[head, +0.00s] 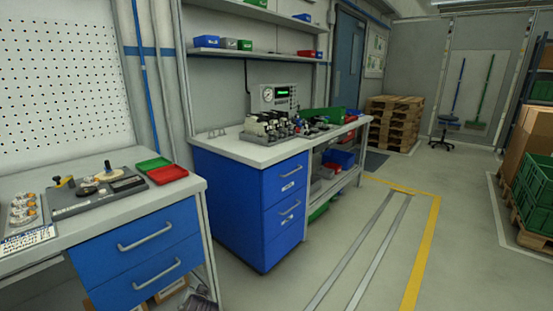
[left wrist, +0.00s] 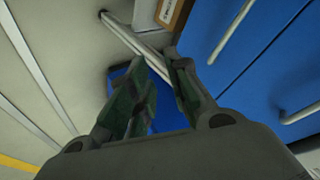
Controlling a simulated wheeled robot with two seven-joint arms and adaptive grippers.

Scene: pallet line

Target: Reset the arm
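My left gripper (left wrist: 156,62) shows in the left wrist view, with two dark green-grey fingers pointing up the picture. A gap shows between the fingertips, with nothing held in it. Blue drawer fronts (left wrist: 262,50) with pale handles fill the right side of that view, and floor with rails lies on the left. I cannot tell how far the fingers are from the drawers. Neither gripper can be clearly made out in the head view. My right gripper is in no frame.
A near bench (head: 120,208) with blue drawers holds a green tray (head: 153,163) and a red tray (head: 167,174). A second blue-drawer bench (head: 228,152) stands beyond. Wooden pallets (head: 393,122) are stacked at the back. Open floor (head: 455,230) lies right of the yellow line.

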